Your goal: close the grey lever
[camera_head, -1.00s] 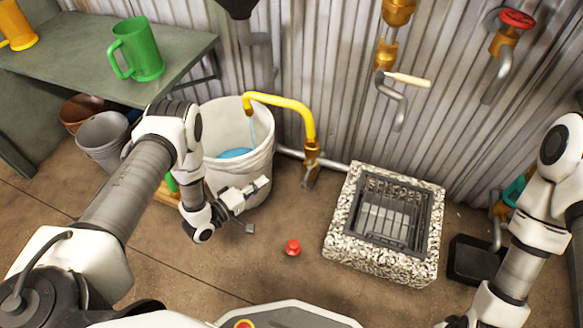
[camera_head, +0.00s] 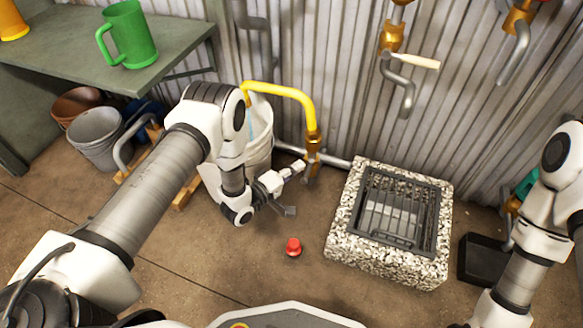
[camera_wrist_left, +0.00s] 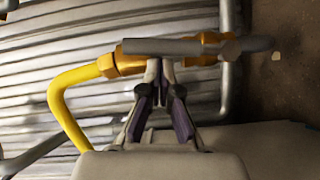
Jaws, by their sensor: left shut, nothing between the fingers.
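The grey lever (camera_head: 309,174) sits at the brass valve (camera_head: 314,141) where the yellow spout pipe (camera_head: 285,88) rises. In the left wrist view the lever (camera_wrist_left: 160,47) is a straight grey bar lying across the brass valve body (camera_wrist_left: 105,65), just beyond the fingertips. My left gripper (camera_head: 298,166) is shut and empty, its tips close to the lever on its left side. It also shows in the left wrist view (camera_wrist_left: 161,70). I cannot tell whether the tips touch the lever. My right arm shows at the right edge, but its gripper is out of view.
A white bucket (camera_head: 262,160) stands under the spout, partly hidden by my left arm. A green mug (camera_head: 130,38) stands on the bench.

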